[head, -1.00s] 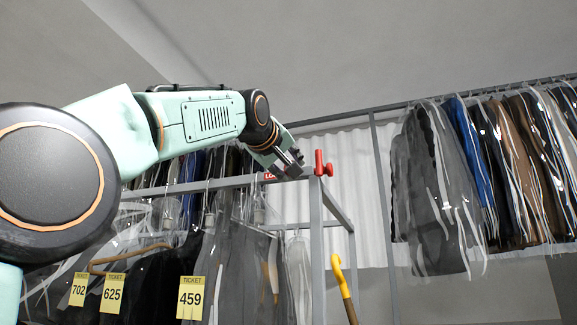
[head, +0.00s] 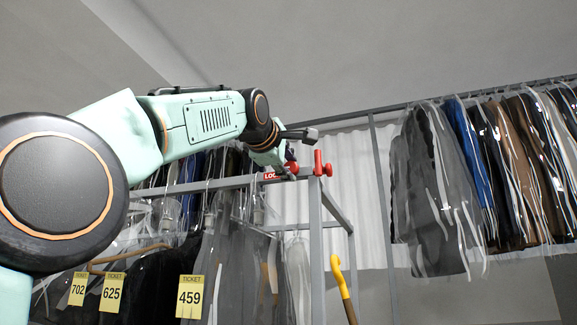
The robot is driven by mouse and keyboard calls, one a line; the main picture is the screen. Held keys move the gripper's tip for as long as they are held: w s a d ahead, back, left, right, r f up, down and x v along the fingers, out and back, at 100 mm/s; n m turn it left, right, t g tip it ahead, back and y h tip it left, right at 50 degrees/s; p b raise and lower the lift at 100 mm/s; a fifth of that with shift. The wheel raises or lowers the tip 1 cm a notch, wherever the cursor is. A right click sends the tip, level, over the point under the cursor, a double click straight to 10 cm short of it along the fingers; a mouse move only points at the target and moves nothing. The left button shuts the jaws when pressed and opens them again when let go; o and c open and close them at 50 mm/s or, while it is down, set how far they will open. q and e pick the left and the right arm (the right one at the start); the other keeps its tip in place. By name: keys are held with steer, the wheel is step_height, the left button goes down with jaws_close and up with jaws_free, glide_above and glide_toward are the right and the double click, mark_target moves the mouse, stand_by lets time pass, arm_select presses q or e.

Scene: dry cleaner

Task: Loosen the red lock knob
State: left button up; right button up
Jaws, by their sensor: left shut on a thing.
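The red lock knob (head: 292,168) shows as a small red part at the rail, just right of a red label that begins "LOC" (head: 270,176). My left gripper (head: 295,151) is at the knob and shut on it, with one dark finger sticking out to the right above. The gripper hides much of the knob. A second red fitting (head: 321,165) stands on top of the rack's corner post, to the right of the gripper and apart from it. My right gripper is not in view.
The grey rack rail (head: 190,187) carries bagged clothes with yellow tickets (head: 190,296) below my left arm. More bagged garments (head: 430,190) hang at the right.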

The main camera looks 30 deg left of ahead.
arm_select(q)
steer(key=shift+r+n, duration=0.15)
steer(key=shift+n, duration=0.35)
steer(key=o, duration=1.2)
steer(key=shift+s+a, duration=0.1)
steer(key=shift+s, duration=0.05)
steer(key=shift+c, duration=0.2)
